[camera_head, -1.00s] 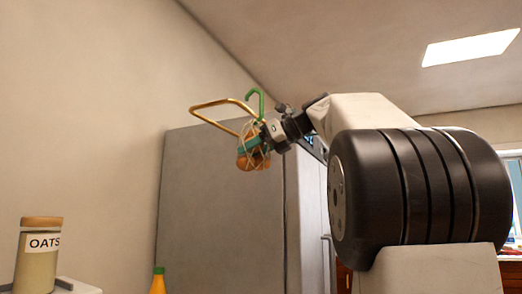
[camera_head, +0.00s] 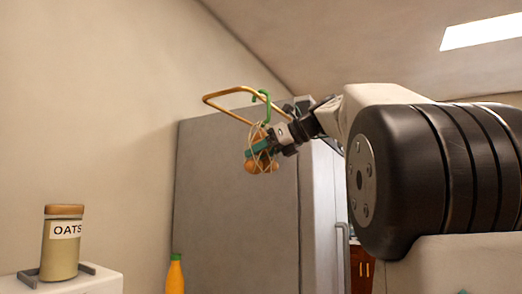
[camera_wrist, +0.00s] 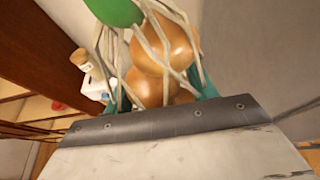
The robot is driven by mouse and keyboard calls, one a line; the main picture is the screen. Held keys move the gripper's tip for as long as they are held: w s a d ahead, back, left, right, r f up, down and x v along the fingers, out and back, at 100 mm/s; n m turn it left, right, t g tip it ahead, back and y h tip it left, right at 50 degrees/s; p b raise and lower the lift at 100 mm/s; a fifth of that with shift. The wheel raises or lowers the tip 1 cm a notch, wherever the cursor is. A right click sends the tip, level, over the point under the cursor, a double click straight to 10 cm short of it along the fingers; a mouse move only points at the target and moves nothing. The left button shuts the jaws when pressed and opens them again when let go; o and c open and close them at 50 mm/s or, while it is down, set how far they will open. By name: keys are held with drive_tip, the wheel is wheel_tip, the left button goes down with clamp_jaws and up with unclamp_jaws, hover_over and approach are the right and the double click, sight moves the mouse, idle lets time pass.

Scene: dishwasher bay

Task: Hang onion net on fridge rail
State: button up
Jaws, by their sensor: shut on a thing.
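The onion net (camera_head: 261,164) is a pale mesh with brown onions and a green hook (camera_head: 267,110) on top. My gripper (camera_head: 258,148) has teal fingers shut on the net, which hangs upright in front of the fridge (camera_head: 235,210). The brass fridge rail (camera_head: 226,109) juts out near the fridge's top. The hook's curved top overlaps the rail in the head view; I cannot tell whether it rests on it. In the wrist view the onions (camera_wrist: 165,50) fill the space between the fingers, with part of the green hook (camera_wrist: 115,10) above.
An oats jar (camera_head: 62,245) stands on a white surface (camera_head: 95,284) at the lower left. A bottle with a green cap (camera_head: 175,275) stands right of it. The wall (camera_head: 90,110) runs along the left. Space below the net is clear.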

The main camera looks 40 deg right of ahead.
drive_tip(key=o, duration=1.5)
drive_tip(key=shift+o, duration=0.2)
drive_tip(key=v, duration=0.7)
drive_tip(key=shift+s+r, duration=0.2)
drive_tip(key=shift+s, duration=0.15)
drive_tip(key=shift+d, duration=0.1)
